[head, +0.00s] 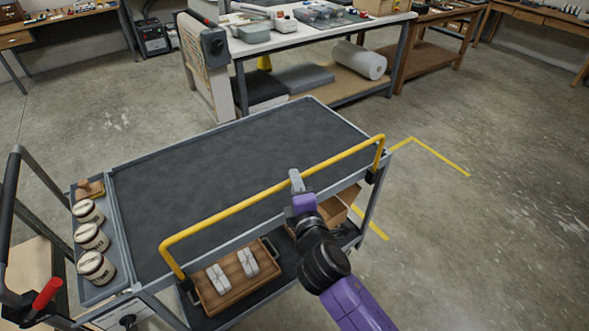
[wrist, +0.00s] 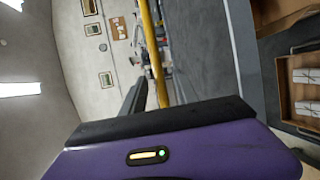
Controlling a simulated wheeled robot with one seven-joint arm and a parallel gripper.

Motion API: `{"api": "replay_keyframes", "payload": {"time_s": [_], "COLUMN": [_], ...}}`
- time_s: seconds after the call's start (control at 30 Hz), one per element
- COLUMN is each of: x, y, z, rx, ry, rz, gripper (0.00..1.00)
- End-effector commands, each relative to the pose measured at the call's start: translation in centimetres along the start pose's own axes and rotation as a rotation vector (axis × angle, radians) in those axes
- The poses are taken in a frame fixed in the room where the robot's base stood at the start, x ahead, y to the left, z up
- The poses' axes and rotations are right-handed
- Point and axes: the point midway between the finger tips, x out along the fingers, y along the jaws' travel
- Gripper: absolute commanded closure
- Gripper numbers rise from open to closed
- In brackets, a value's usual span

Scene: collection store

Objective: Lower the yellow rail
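The yellow rail (head: 270,193) stands raised along the near long side of the grey cart (head: 229,241), above the edge of the top shelf. Its bent ends come down at the two near corners. My gripper (head: 297,181) is at the middle of the rail and overlaps it in the head view. In the wrist view the rail (wrist: 152,45) runs down between my dark fingers, which look apart with small gaps beside it. The purple gripper body hides the rail's lower part there. Contact cannot be made out.
The cart's top shelf (head: 240,145) is bare. Several lidded jars (head: 91,237) stand in its left side tray. A wooden tray (head: 211,301) with white packages and a wooden box (head: 337,207) sit on the lower shelf. A workbench (head: 277,43) stands behind; the floor at right is clear.

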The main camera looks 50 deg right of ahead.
Motion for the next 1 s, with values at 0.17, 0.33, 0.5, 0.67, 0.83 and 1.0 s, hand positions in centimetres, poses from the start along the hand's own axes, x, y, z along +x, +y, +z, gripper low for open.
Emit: {"api": "replay_keyframes", "payload": {"time_s": [0.17,0.33,0.5,0.67,0.83,1.0], "x": [2.9,4.8,5.5,5.5,5.5,5.5], "y": [0.2,0.1,0.0,0.0,0.0,0.0], "z": [0.0,0.0,0.0,0.0,0.0,-0.1], "rx": [0.003,0.003,0.004,0.004,0.004,0.004], "ry": [-0.001,0.001,0.001,0.002,0.002,0.002], "rz": [0.000,0.000,-0.001,-0.001,-0.001,-0.001], "gripper": [0.64,0.64,0.64,0.64,0.85,1.00]}}
